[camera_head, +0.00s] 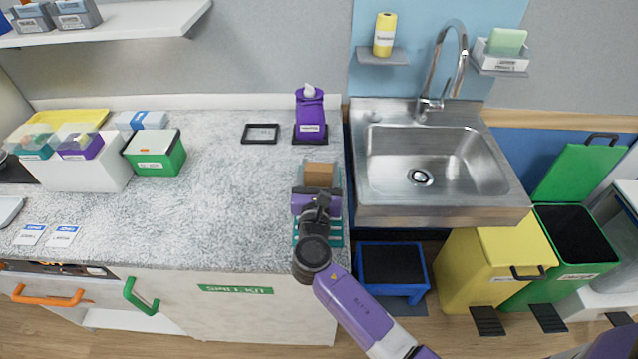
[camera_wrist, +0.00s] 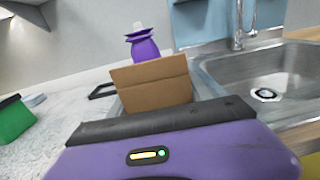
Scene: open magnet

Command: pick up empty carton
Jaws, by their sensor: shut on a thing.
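The empty carton is a small brown cardboard box (camera_head: 319,174) at the right end of the speckled counter, beside the sink. It also shows in the wrist view (camera_wrist: 153,84), close beyond the purple front of my gripper. My gripper (camera_head: 318,188) reaches over the counter's front edge and is shut on the carton. The fingertips are hidden by my gripper's own body and by the box. A teal tray (camera_head: 338,236) lies under my gripper and the carton. I cannot tell whether the carton touches the tray.
The steel sink (camera_head: 440,165) is close on the right. A yellow bin (camera_head: 490,268) and an open green bin (camera_head: 565,255) stand below. The counter's middle is clear.

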